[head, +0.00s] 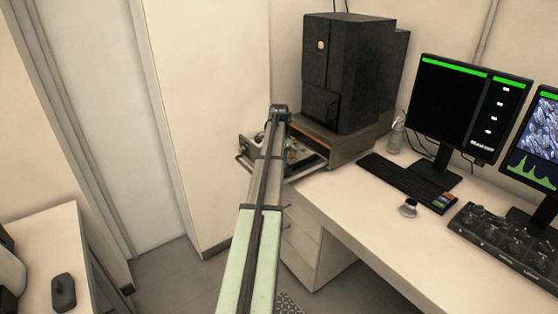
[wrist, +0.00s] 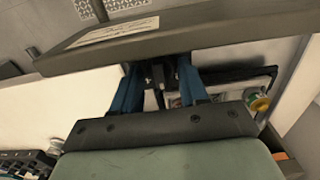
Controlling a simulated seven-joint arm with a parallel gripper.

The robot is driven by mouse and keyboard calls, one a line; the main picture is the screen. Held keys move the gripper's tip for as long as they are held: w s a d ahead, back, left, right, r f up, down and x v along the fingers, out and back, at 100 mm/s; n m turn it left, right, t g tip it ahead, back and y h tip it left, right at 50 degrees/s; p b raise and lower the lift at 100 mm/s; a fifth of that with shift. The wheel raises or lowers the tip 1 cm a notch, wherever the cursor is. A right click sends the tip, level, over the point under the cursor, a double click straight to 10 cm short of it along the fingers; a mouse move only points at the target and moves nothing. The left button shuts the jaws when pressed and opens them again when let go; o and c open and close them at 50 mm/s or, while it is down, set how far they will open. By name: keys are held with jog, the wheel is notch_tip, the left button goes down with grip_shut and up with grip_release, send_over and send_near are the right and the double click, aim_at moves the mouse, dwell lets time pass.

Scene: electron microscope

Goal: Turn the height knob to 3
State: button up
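A dark control panel (head: 505,240) with several knobs lies on the desk at the right edge of the head view. Its labels are too small to read, so I cannot tell which knob is the height knob or its setting. A separate small round silver-and-dark knob (head: 408,208) stands on the desk left of the panel. My arm reaches toward the open drawer, far left of the panel; it hides my gripper in the head view. In the wrist view my gripper (wrist: 158,85) shows two blue fingers apart, with the drawer area behind them. I see nothing clearly held.
An open drawer (head: 246,160) with small items sits under a black computer tower (head: 345,70). A keyboard (head: 408,180), a bottle (head: 397,132) and monitors (head: 455,110) stand on the desk (head: 350,205). The desk front is clear. A side table (head: 40,240) is at left.

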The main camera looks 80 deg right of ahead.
notch_tip(320, 180, up, 14)
dwell(0.8)
jog(key=shift+f, duration=0.1)
dwell(0.4)
